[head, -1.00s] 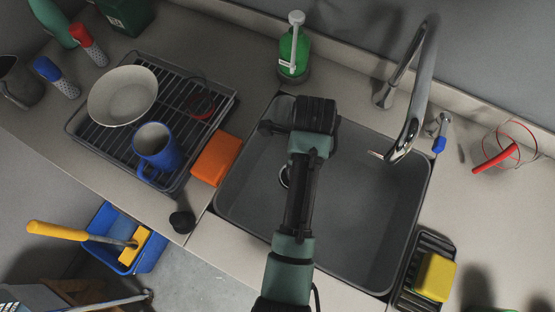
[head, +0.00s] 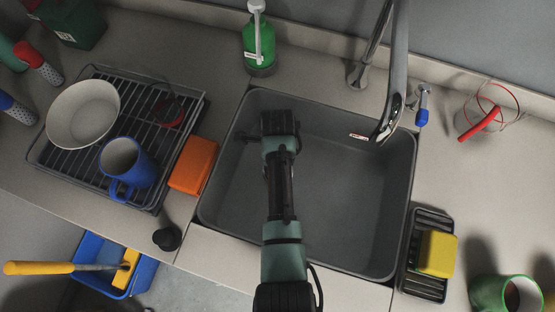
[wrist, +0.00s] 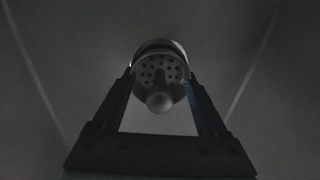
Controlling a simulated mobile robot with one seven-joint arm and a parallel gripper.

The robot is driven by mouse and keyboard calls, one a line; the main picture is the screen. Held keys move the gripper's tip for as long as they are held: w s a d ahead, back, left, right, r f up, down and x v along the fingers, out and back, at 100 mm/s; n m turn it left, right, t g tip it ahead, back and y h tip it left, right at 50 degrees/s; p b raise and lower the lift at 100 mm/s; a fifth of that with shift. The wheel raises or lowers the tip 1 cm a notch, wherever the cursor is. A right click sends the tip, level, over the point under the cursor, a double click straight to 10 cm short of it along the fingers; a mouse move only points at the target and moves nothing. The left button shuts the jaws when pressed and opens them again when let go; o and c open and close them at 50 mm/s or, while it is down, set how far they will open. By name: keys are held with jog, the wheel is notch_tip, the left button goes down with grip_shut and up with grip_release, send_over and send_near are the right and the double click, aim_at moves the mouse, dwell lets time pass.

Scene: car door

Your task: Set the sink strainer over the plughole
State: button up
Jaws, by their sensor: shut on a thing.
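The sink strainer (wrist: 148,71) is a round, perforated grey piece with a pale knob (wrist: 160,103). In the wrist view it sits between the two fingers of my gripper (wrist: 160,84), which is shut on it. A light curved rim shows just behind the strainer; I cannot tell if it belongs to the strainer or the plughole. In the head view my arm reaches over the left part of the grey sink (head: 345,215), and its wrist hides the gripper and the strainer. The plughole is not clearly seen now; my arm covers that part.
The tap (head: 388,118) hangs over the sink's right back. A green soap bottle (head: 258,52) stands behind it. An orange sponge (head: 193,165) and a dish rack (head: 82,163) with a blue mug (head: 128,162) are left. A yellow sponge (head: 437,253) lies right.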

jog(key=shift+f, duration=0.2)
jog(key=o, duration=1.6)
jog(key=shift+c, duration=0.2)
jog(key=shift+r, duration=0.1)
notch_tip(320, 180, up, 12)
jog(key=shift+r+p, duration=0.2)
jog(key=shift+p, duration=0.4)
jog(key=shift+w, duration=0.1)
